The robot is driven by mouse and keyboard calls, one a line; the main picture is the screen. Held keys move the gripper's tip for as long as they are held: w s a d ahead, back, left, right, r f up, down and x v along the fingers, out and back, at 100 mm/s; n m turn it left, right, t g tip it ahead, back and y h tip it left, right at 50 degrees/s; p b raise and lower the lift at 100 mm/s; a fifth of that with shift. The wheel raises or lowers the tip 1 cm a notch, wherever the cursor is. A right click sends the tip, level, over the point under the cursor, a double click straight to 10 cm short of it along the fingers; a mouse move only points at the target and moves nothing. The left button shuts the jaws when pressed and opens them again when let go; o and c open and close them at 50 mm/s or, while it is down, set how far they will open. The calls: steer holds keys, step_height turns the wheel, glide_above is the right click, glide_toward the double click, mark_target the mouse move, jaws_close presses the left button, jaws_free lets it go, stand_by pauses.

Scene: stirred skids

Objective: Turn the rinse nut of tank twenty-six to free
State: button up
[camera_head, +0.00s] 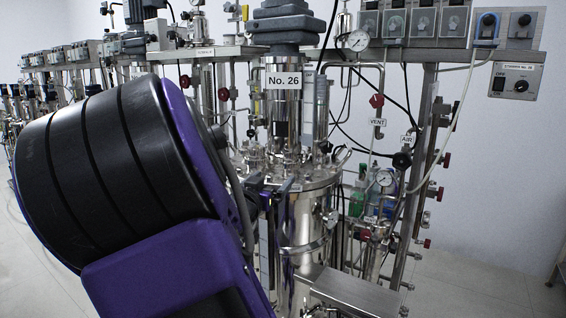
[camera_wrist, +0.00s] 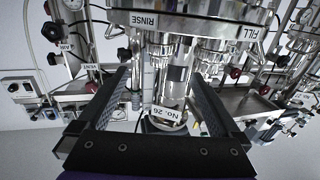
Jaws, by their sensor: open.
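Tank twenty-six stands in the middle of the head view, its "No. 26" sign (camera_head: 283,80) on the column above its steel vessel (camera_head: 309,215). The sign also shows low in the wrist view (camera_wrist: 172,113). In the wrist view, a RINSE label (camera_wrist: 144,20) and a FILL label (camera_wrist: 247,33) sit on the tank's rim. Steel fittings cluster near the RINSE label, but I cannot tell which is the rinse nut. My gripper (camera_wrist: 160,80) is open, its two dark fingers apart with tank parts seen between them. No fingertip contact is clear. My arm covers much of the head view's left.
A VENT valve (camera_head: 376,101) with a red knob, a pressure gauge (camera_head: 357,40) and an AIR valve (camera_head: 402,160) crowd the tank's right side. More tanks line the left. Cables hang at right. Open floor (camera_head: 490,285) lies at lower right.

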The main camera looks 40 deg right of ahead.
mark_target(288, 165)
steer(key=b+x, duration=0.1)
steer(key=x, duration=1.4)
steer(key=shift+d, duration=0.1)
steer(key=c, duration=1.3)
steer(key=shift+f, duration=0.15)
